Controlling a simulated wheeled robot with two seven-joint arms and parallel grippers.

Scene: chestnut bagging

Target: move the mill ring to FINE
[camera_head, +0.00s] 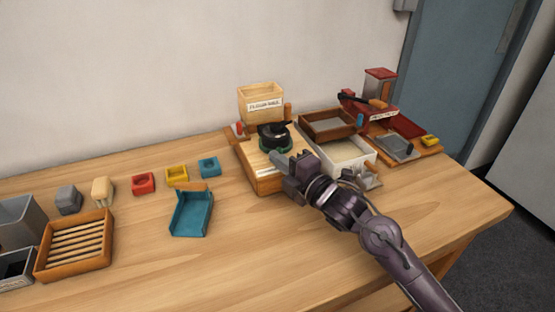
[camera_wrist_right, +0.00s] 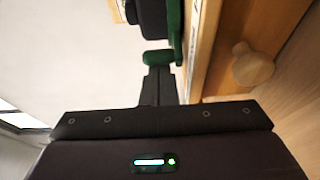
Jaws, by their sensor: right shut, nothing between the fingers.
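The mill is a light wooden box (camera_head: 264,184) with a black knobbed top (camera_head: 274,133). A dark green ring (camera_head: 262,146) sits around the black top. In the right wrist view the green ring shows at the top edge, with a short green tab (camera_wrist_right: 157,57) sticking out. My right gripper (camera_head: 279,159) is shut and empty, at the front right of the ring. In the wrist view its fingertips (camera_wrist_right: 160,69) are right at the tab; I cannot tell whether they touch. No FINE marking is readable. My left gripper is not in view.
A labelled cream bin (camera_head: 262,105) stands behind the mill. Right of it are a brown sieve tray (camera_head: 327,124), a white tray (camera_head: 372,165) and a red machine (camera_head: 380,86). Small coloured blocks and a blue scoop (camera_head: 190,215) lie left. The front table is clear.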

